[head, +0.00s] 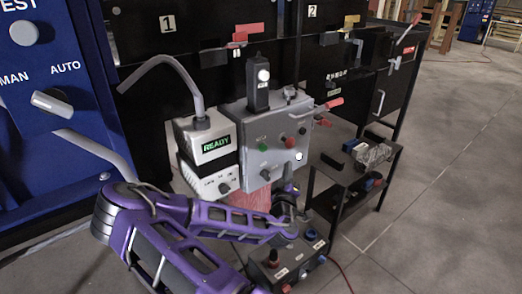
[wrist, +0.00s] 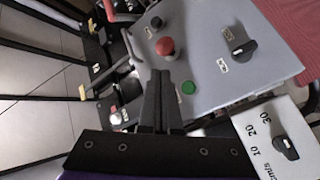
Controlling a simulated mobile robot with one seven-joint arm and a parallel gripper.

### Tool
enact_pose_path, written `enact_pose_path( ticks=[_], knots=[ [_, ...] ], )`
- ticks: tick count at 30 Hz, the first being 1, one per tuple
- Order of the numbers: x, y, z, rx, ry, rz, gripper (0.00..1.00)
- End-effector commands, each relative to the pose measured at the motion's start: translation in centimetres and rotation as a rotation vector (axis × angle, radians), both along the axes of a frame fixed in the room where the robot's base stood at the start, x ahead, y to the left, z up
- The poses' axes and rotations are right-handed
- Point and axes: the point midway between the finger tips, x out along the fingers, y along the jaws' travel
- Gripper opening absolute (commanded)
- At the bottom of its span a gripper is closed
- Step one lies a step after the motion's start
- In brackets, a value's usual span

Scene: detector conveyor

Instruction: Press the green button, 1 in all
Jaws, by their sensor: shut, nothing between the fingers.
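The green button (head: 263,146) sits on the left part of the sloped grey control box (head: 265,172). In the wrist view the green button (wrist: 188,87) shows unobstructed, just right of my fingertips. My gripper (wrist: 159,84) is shut and empty, its two dark fingers together over the grey panel. I cannot tell how far the tips are from the panel. In the head view my purple arm reaches in from below, with the gripper near the box's lower front edge.
A red button (wrist: 165,47) and a black selector knob (wrist: 240,47) share the panel. A white box with a READY display (head: 216,145) stands to the left. A low box with several buttons (head: 290,262) lies beneath my arm. A black cart (head: 345,185) stands right.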

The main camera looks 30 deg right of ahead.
Motion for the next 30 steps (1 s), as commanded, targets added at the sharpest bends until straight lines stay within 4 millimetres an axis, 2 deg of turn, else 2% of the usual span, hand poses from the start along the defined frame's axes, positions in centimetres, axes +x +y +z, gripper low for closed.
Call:
enact_pose_path(
  ticks=[8, 13, 30],
  knots=[
    [0.0, 0.0, 0.0, 0.0, 0.0, 0.0, 0.0],
    [0.8, 0.1, 0.0, 0.0, 0.0, 0.001, 0.0],
    [7.9, 0.6, -0.1, 0.0, -0.003, 0.001, 0.0]
  ],
)
